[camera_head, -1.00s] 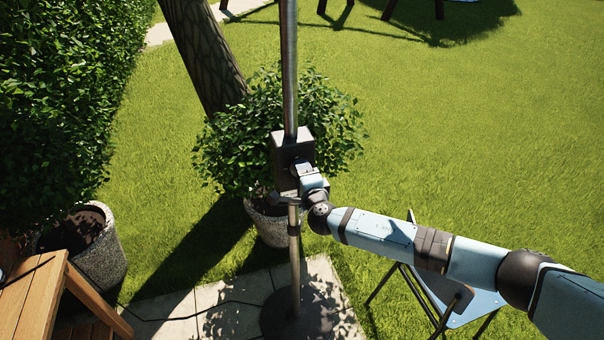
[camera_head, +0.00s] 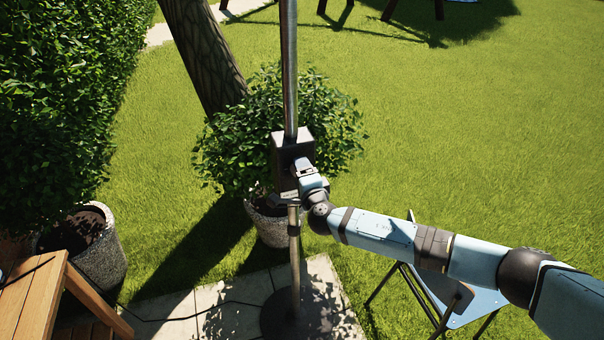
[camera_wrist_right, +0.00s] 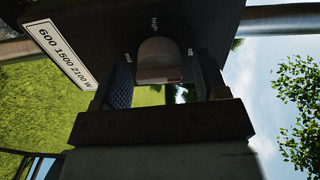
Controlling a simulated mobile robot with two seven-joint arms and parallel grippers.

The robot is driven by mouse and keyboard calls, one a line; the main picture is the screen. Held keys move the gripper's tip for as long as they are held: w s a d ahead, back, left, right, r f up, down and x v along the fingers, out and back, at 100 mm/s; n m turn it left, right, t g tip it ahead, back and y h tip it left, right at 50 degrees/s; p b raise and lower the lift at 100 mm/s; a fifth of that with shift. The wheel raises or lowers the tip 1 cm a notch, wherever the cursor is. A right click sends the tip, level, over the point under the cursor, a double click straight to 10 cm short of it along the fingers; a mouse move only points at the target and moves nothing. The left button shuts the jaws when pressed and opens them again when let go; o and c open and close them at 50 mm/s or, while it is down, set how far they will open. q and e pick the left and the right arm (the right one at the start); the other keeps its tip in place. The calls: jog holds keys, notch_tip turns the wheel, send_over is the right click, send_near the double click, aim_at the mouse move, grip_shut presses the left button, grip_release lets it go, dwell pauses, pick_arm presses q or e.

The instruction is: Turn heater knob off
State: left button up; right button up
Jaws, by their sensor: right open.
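The heater's dark control box (camera_head: 285,145) sits on a metal pole, and my right gripper (camera_head: 301,168) is at its front. In the right wrist view the pale, rounded knob (camera_wrist_right: 158,60) shows on the dark box face, with "high" above it, "off" to its right and another label to its left. My right gripper (camera_wrist_right: 166,82) is open, with one finger to the left of the knob and one to the right. I cannot tell whether either finger touches it. The knob is hidden in the head view. My left gripper is not in view.
The heater pole (camera_head: 290,60) rises from a round dark base (camera_head: 297,315) on paving. A potted bush (camera_head: 265,220) stands close behind the box. A wooden table (camera_head: 35,295) is at lower left, and a folding chair (camera_head: 460,305) is below my right arm.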

jog(key=v, duration=1.4)
jog(key=shift+b, duration=0.45)
